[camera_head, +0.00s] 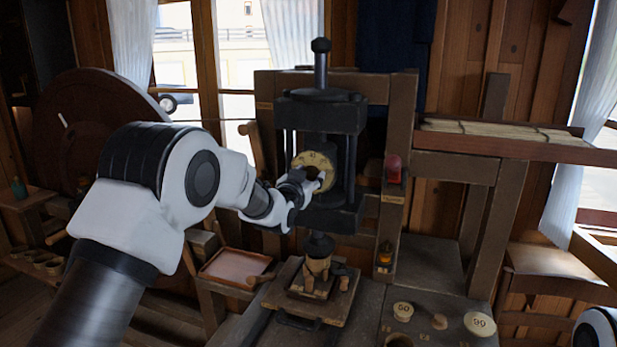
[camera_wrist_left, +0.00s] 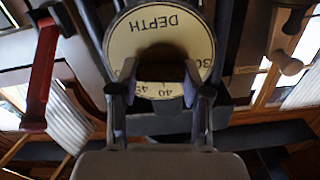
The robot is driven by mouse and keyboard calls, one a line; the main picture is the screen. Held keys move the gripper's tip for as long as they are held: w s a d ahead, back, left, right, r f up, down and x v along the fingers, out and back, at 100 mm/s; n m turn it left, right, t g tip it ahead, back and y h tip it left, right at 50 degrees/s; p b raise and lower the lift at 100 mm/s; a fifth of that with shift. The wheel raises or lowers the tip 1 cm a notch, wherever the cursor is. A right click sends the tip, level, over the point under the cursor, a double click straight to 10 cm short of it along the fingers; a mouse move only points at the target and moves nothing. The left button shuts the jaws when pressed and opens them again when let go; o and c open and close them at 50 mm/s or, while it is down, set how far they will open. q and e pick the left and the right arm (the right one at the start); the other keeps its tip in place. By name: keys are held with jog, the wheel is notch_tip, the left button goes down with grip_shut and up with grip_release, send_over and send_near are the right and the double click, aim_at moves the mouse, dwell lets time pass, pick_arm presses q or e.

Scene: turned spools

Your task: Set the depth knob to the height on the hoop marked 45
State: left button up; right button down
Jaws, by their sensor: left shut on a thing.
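The round cream depth dial (camera_head: 316,158) is on the front of the dark press. In the left wrist view the dial (camera_wrist_left: 122,45) reads DEPTH, with 30 at the right and 40 and 45 at the bottom. The dark depth knob (camera_wrist_left: 162,56) is at its middle, between my left fingers. My left gripper (camera_head: 318,180) reaches the dial from the left and is shut on the knob; its fingers show in the left wrist view (camera_wrist_left: 160,78). The knob's pointer is hidden. No hoop marked 45 can be made out. My right gripper is out of view.
The dark press (camera_head: 320,112) stands in a wooden frame. A small wooden piece (camera_head: 318,266) sits under its ram. Discs marked 50 (camera_head: 403,310) and apparently 90 (camera_head: 480,323) lie at the right. A red-handled switch (camera_head: 393,166) is right of the press. A tray (camera_head: 236,266) is lower left.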

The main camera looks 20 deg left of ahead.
pick_arm(q)
jog(key=m+b, duration=0.4)
jog(key=shift+f+b, duration=0.3)
jog(key=m+b, duration=0.5)
jog(key=m, duration=0.1)
jog(key=shift+d, duration=0.15)
jog(key=m+b, duration=0.4)
jog(key=m, duration=0.2)
jog(key=shift+f+m+b, duration=0.1)
jog(key=shift+m+b, duration=0.2)
jog(key=shift+m, duration=0.1)
jog(key=m+b, duration=0.3)
jog(key=m, duration=0.1)
jog(key=shift+f, duration=0.1)
jog(key=shift+m+b, duration=1)
jog(key=shift+m, duration=0.4)
jog(key=o, duration=1.2)
jog(key=shift+c, duration=0.2)
jog(key=shift+r, duration=0.2)
